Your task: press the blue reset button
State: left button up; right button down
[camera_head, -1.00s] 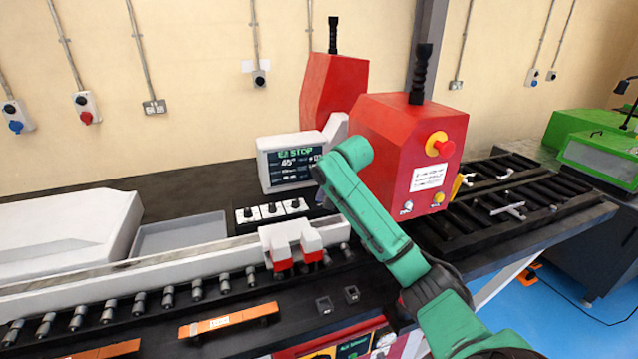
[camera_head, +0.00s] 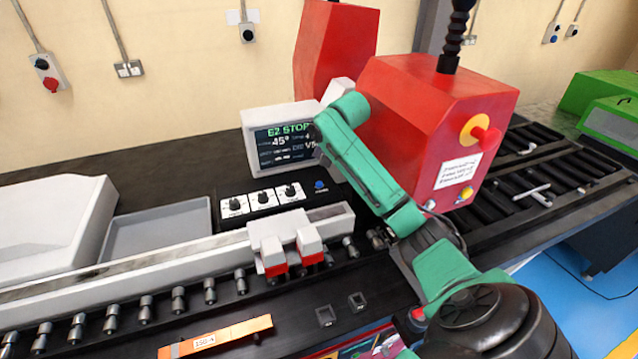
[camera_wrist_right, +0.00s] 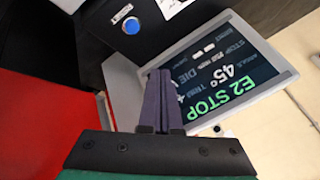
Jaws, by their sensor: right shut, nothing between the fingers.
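The blue reset button (camera_head: 320,185) is a small round button on the black panel, just right of the three white-plated knobs and below the display. It also shows in the right wrist view (camera_wrist_right: 131,25), upper left of the fingers. My right gripper (camera_wrist_right: 159,75) has its two dark fingers together, with nothing between them. Its fingertips are apart from the button in that view, in front of the display's frame. In the head view the right arm reaches up between the display and the red housing, and its fingers are mostly hidden. My left gripper is not in view.
The display (camera_head: 287,143) reads "E2 STOP" and 45°. Three knobs (camera_head: 263,197) sit left of the button. The red housing (camera_head: 420,110), with a red stop button (camera_head: 487,139), stands close right of my arm. White clamp blocks with red feet (camera_head: 288,240) stand in front.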

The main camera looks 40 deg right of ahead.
send_over(319, 185)
notch_tip(319, 185, down, 4)
jog(key=shift+w+d+f, duration=0.15)
jog(key=shift+f, duration=0.1)
jog(key=shift+s+a+f+b, duration=0.15)
jog(key=shift+f+b, duration=0.1)
jog(key=shift+f, duration=0.2)
jog(key=shift+s+a+f+b, duration=0.1)
jog(key=shift+f+b, duration=0.15)
jog(key=shift+f, duration=0.2)
jog(key=shift+w+d+f, duration=0.1)
jog(key=shift+f, duration=0.35)
jog(key=shift+w+d+f, duration=0.1)
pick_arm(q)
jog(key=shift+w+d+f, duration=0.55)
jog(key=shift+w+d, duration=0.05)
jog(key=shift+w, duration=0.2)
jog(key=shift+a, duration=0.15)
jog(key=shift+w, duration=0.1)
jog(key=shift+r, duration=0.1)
